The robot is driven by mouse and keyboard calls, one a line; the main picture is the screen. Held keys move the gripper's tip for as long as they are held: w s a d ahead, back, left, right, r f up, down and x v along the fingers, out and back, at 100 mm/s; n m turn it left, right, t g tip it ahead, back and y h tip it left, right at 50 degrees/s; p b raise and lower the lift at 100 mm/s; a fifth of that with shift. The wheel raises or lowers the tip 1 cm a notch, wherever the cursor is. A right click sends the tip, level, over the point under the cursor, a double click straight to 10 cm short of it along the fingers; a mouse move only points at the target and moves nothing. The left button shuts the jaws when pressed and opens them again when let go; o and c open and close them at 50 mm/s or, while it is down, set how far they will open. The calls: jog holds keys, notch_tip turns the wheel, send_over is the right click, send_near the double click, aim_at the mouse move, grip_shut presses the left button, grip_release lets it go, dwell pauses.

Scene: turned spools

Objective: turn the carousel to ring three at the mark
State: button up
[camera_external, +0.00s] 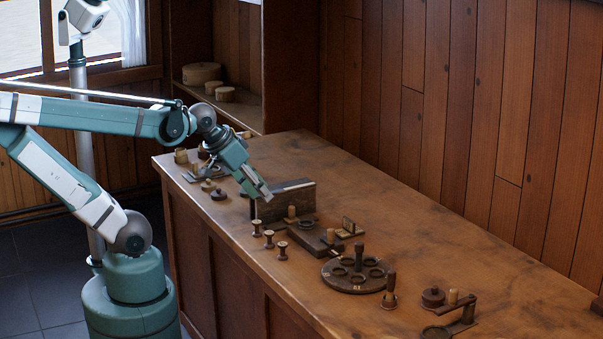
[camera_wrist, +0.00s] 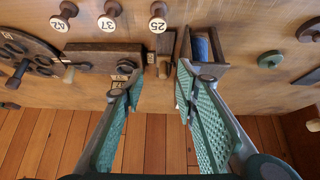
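The carousel (camera_external: 345,283) is a dark round wooden disc lying on the bench, with several ring-shaped recesses and an upright knob (camera_external: 359,257) at its centre. Pale characters on its near rim are too small to read surely. In the wrist view the carousel (camera_wrist: 40,47) is partly cut off by the left edge. I cannot pick out the mark or tell which ring stands at it. My gripper (camera_wrist: 157,75) is open and empty, its fingers wide apart. In the external view my gripper (camera_external: 264,193) is above the bench beside a dark wooden box (camera_external: 290,203), well left of the carousel.
Three numbered spools, 42 (camera_wrist: 60,22), 37 (camera_wrist: 107,22) and 25 (camera_wrist: 158,23), stand near the bench's front edge. A dark block (camera_wrist: 90,50) lies between carousel and gripper. A handled peg (camera_external: 390,287) stands right of the carousel. The back of the bench is clear.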

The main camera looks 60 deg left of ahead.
jog(key=w+d+r+n+g+p, duration=0.2)
jog(key=w+d+r+p, duration=0.3)
jog(key=d+p, duration=0.15)
jog(key=n+g+p, duration=0.5)
jog(key=n+p, duration=0.1)
jog(key=p, duration=1.2)
send_near(360, 243)
jog(key=shift+w+a+f, duration=0.1)
jog(key=shift+a+f, duration=0.2)
jog(key=shift+a, duration=0.3)
jog(key=shift+d+f+n, duration=0.35)
jog(key=shift+d+n, duration=0.05)
jog(key=shift+d, duration=0.15)
jog(key=shift+f, duration=0.15)
jog(key=shift+f, duration=3.75)
grip_shut()
